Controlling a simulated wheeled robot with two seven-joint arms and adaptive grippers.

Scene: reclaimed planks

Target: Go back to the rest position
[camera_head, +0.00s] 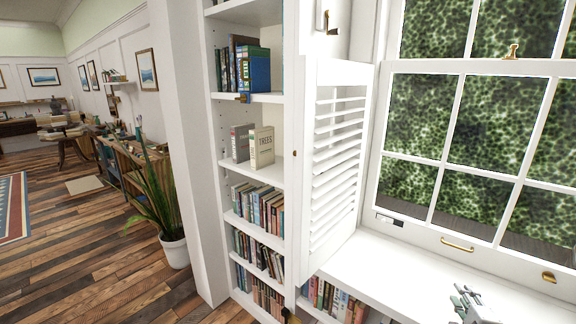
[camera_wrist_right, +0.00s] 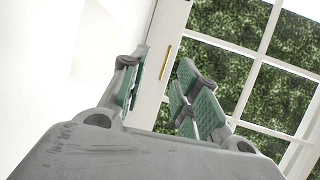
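My right gripper (camera_head: 464,298) shows at the bottom right of the head view, over the white window sill (camera_head: 400,275). In the right wrist view the same gripper (camera_wrist_right: 160,72) has its two green-padded fingers spread apart. Nothing is between the fingers; the white window frame and a brass handle (camera_wrist_right: 166,62) show beyond the gap. My left gripper is in neither view.
A bookcase (camera_head: 219,130) with several shelves of books stands left of the window. A white louvered shutter (camera_head: 309,150) stands open beside it. A potted plant (camera_head: 175,250) stands on the plank floor (camera_head: 110,265), which has free room at left.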

